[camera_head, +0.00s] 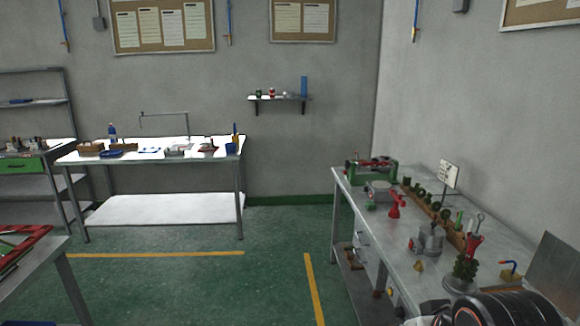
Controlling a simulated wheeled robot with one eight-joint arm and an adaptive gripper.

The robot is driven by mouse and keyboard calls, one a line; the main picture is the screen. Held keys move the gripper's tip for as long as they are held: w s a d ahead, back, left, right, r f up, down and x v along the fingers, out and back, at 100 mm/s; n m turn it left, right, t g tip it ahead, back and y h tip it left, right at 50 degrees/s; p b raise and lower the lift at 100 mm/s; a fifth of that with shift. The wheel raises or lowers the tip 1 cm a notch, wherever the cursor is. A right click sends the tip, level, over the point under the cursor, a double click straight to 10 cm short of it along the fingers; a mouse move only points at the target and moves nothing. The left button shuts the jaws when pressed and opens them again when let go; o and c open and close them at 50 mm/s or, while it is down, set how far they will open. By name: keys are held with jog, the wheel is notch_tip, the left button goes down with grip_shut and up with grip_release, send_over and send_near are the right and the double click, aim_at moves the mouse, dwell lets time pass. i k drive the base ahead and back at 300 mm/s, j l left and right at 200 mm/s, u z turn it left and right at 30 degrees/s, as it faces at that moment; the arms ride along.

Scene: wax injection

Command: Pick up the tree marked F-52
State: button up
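A dark green wax tree (465,267) stands upright on a round grey base at the near part of the right-hand metal bench (405,262). Several smaller dark green pieces stand in a row along a brown wooden rack (436,213) at the back of this bench. They are too small to tell their exact shape. I cannot read a mark F-52 on any of them. A black rounded part with orange rings, probably my own arm, fills the bottom right corner. My gripper's fingers do not show.
The right bench also holds a green-framed device (371,169), a red tool (396,205), a metal pot (430,241) and a white sign (449,174). A cluttered table (160,157) stands at the back left. The green floor (200,285) between is clear.

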aim_at(469, 268)
jog(key=z, duration=1.25)
jog(key=i+j+z, duration=0.1)
jog(key=j, duration=0.25)
jog(key=i+j+z, duration=0.1)
jog(key=i+j, duration=0.15)
jog(key=i+j+z, duration=0.1)
jog(key=j, duration=0.35)
jog(key=i+j+z, duration=0.1)
jog(key=j, duration=0.3)
jog(key=i+j+z, duration=0.1)
jog(key=j, duration=0.3)
jog(key=i+j+z, duration=0.1)
jog(key=j, duration=0.3)
jog(key=i+j+u, duration=0.15)
jog(key=j, duration=0.15)
